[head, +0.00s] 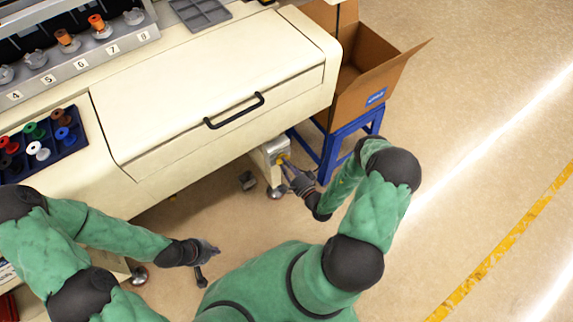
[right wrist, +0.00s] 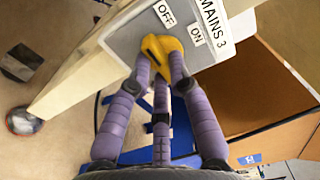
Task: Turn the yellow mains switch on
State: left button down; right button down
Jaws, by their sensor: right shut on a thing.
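The yellow mains switch (right wrist: 163,48) sits on a grey box (right wrist: 125,38) labelled OFF, ON and MAINS 3 in the right wrist view. In the head view the switch (head: 282,158) is a small yellow spot on the box (head: 273,148) at the machine's leg. My right gripper (right wrist: 163,70) is shut on the switch, with its purple fingers around the yellow handle. It also shows in the head view (head: 288,166). The fingers partly cover the handle, and I cannot tell which label it points to. My left gripper (head: 210,262) is open and empty above the floor.
The cream machine (head: 210,90) with a black handle (head: 235,110) stands above the switch box. A cardboard box (head: 365,75) rests on a blue stand (head: 330,150) close to my right gripper. A tray of coloured spools (head: 70,150) is at the left. Floor at the right is clear.

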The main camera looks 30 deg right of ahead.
jog(key=shift+a+r+m+p, duration=0.15)
jog(key=shift+m+p, duration=0.65)
jog(key=shift+m, duration=3.65)
jog(key=shift+a+m+p, duration=0.1)
jog(key=shift+m+p, duration=0.7)
jog(key=shift+m, duration=3.65)
jog(key=c, duration=1.1)
grip_release()
jog(key=shift+c, duration=0.2)
jog(key=shift+s, duration=0.15)
jog(key=s, duration=1.1)
jog(key=shift+s+d, duration=0.4)
jog(key=shift+d, duration=0.05)
